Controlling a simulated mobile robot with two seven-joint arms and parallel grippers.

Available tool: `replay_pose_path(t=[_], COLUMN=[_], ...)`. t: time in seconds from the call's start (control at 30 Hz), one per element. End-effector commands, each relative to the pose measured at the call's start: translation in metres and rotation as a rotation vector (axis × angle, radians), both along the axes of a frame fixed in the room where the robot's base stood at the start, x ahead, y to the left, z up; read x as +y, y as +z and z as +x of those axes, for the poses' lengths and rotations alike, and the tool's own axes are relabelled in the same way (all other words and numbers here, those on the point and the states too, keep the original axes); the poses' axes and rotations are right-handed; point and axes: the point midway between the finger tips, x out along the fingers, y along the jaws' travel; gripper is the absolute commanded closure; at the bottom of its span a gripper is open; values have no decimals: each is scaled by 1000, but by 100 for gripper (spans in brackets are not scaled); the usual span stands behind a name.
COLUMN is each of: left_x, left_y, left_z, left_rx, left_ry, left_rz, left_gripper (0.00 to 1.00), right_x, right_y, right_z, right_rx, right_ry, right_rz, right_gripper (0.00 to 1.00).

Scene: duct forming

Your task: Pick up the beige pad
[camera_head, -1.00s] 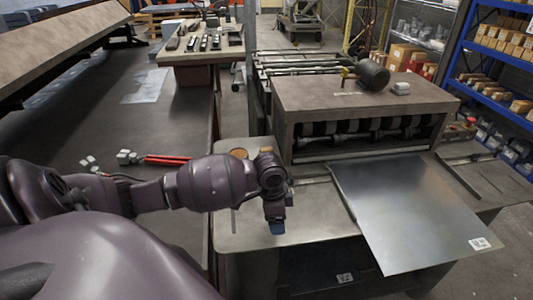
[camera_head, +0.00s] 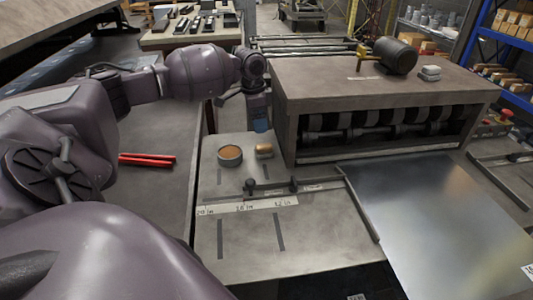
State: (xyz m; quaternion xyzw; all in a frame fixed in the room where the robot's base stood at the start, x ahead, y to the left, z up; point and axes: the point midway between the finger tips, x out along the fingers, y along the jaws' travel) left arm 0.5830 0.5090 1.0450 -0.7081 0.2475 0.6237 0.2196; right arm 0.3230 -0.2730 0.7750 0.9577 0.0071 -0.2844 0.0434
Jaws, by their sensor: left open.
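A small beige pad (camera_head: 264,149) with a brownish tint lies on the grey metal work table, close to the left front corner of the roller machine. My left gripper (camera_head: 261,125) comes in from the left and points down just above and behind the pad in the picture. It looks apart from the pad and has nothing visible in its jaws, which are open. A round tin (camera_head: 230,154) with an orange-brown top stands just left of the pad. My right gripper is not in view.
A black-knobbed gauge bar (camera_head: 272,186) and ruler strip (camera_head: 245,206) cross the table. Red bars (camera_head: 147,159) lie at left.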

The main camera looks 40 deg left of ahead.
Motion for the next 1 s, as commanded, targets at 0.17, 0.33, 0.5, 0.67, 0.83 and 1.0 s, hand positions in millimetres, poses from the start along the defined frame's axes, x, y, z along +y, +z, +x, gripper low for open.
replay_pose_path(t=[0.17,0.33,0.5,0.67,0.83,1.0], left_x=[0,-1,-3,-4,-5,-5], left_y=[-15,-29,-55,-67,-78,-101], left_z=[1,2,5,6,9,15], left_rx=[9,9,9,8,8,9], left_ry=[0,1,0,0,0,-1], left_rz=[0,-1,0,0,0,0], left_gripper=[20,20,20,20,20,20], right_x=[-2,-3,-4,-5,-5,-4], right_y=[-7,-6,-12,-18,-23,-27], right_z=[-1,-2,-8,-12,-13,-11], right_rx=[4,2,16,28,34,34], right_ry=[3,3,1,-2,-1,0], right_rz=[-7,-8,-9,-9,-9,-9], right_gripper=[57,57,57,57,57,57])
